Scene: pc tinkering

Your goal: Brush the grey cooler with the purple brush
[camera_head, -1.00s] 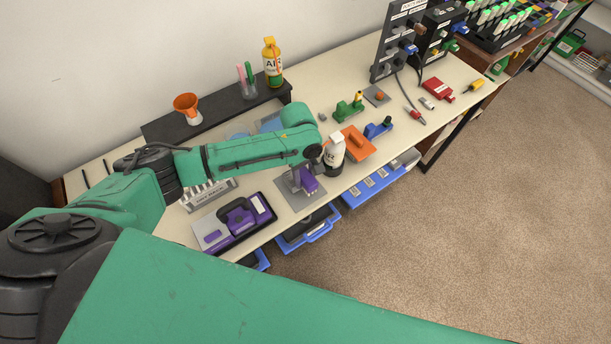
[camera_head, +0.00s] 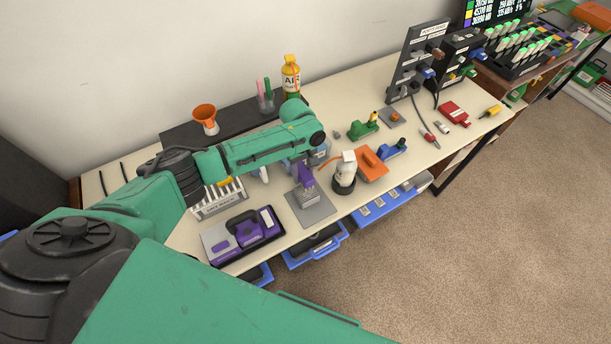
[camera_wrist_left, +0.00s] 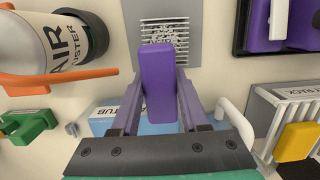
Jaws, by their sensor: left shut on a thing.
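My left gripper (camera_head: 304,166) is shut on the purple brush (camera_head: 306,175), above the back part of the grey cooler. The brush handle (camera_wrist_left: 158,80) stands between the two fingers (camera_wrist_left: 158,112) in the left wrist view. The grey cooler (camera_head: 312,207) is a flat grey plate on the table near its front edge. In the left wrist view its light finned square (camera_wrist_left: 165,33) shows just beyond the brush. The bristles are hidden, so I cannot tell whether they touch the fins. My right gripper is not in view.
A dark tray with purple parts (camera_head: 243,238) lies to the left. A white rack (camera_head: 220,203) is behind the tray. Blue drawers (camera_head: 318,248) hang below the table edge.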

